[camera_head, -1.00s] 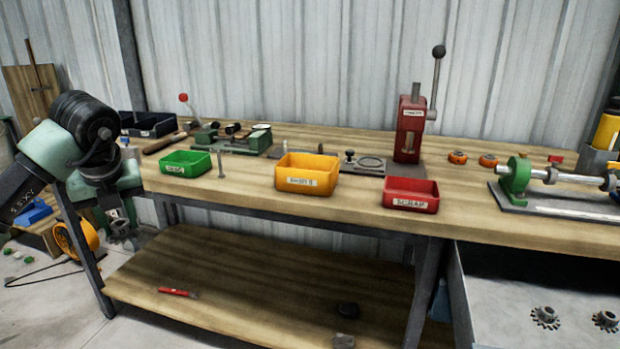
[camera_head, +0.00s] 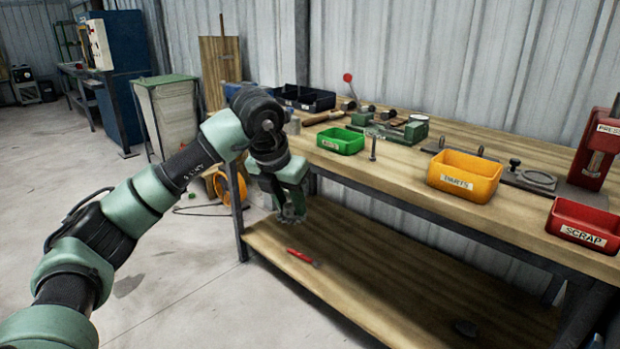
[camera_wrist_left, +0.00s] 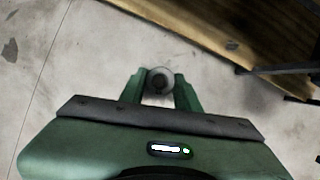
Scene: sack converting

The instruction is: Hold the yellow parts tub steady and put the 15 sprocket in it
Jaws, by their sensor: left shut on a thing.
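The yellow parts tub (camera_head: 463,178), labelled PARTS, stands upright on the bench, right of centre in the head view. No gripper touches it. My left gripper (camera_head: 288,205) points down in front of the bench's left end, below the bench top, well left of the tub. In the left wrist view my left gripper (camera_wrist_left: 160,88) is shut on a small round grey part (camera_wrist_left: 160,79). It looks like a sprocket, with a toothed edge showing at the fingertips in the head view; its number cannot be read. My right gripper is out of view.
A green tub (camera_head: 341,142) and an upright bolt (camera_head: 374,147) stand left of the yellow tub. A red SCRAP tub (camera_head: 582,228) and a red press (camera_head: 600,145) are to its right. The lower shelf (camera_head: 380,285) holds a red tool (camera_head: 302,257).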

